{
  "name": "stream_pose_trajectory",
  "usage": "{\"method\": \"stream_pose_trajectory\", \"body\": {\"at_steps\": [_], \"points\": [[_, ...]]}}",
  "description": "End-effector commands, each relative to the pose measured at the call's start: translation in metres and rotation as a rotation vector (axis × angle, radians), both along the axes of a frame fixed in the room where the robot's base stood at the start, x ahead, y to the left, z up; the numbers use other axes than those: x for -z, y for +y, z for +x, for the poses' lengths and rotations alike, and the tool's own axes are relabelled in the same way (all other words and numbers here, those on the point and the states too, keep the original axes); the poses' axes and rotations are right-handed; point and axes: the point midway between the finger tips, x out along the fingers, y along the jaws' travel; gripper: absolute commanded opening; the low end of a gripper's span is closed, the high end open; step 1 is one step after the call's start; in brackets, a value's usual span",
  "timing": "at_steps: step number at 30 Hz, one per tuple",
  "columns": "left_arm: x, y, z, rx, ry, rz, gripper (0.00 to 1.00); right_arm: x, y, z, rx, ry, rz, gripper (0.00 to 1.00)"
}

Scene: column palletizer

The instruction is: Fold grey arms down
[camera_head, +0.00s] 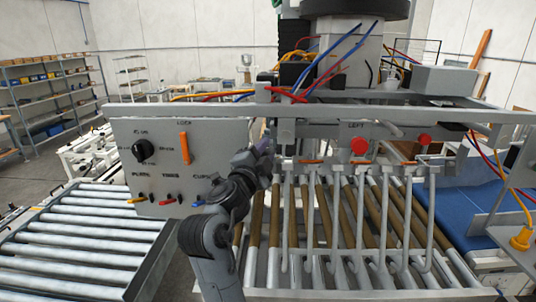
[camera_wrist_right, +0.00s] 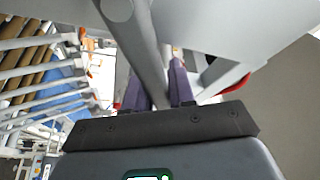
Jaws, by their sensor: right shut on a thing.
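Several grey arms (camera_head: 331,225) hang as hooked bars from the grey palletizer head, below the label LEFT. My right gripper (camera_head: 264,150) is at the left end of this row, beside the control panel's right edge. In the right wrist view, its two purple fingers (camera_wrist_right: 158,92) are on either side of a grey bar (camera_wrist_right: 146,50), and it is shut on it. From the head view I cannot tell exactly which part of the bar is held. Grey hooked bars also show at the left of the wrist view (camera_wrist_right: 45,90). My left gripper is not in view.
A grey control panel (camera_head: 220,135) carries an orange lock lever (camera_head: 184,147), a black knob (camera_head: 143,150) and small coloured switches. Red knobs (camera_head: 359,147) sit on the head. A roller conveyor (camera_head: 75,245) is at left, brown-and-grey rollers are below the hooks, and a blue belt (camera_head: 475,210) is at right.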

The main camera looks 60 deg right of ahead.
Motion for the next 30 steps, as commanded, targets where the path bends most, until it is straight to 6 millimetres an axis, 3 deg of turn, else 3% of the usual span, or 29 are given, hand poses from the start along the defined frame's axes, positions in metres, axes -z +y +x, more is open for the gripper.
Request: {"method": "stream_pose_trajectory", "body": {"at_steps": [22,23,24,27,30], "points": [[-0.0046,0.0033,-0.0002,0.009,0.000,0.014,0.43,-0.0090,0.0030,0.0054,-0.002,0.103,-0.050,0.00],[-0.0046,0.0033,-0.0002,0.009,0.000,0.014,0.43,-0.0090,0.0029,0.0054,-0.002,0.103,-0.050,0.25],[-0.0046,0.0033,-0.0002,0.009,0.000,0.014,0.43,-0.0090,0.0029,0.0054,-0.002,0.103,-0.050,0.31],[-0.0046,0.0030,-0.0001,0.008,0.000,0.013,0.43,-0.0089,0.0028,0.0053,-0.002,0.102,-0.050,0.45],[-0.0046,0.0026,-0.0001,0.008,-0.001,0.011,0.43,-0.0088,0.0026,0.0052,-0.001,0.102,-0.049,0.45]]}}
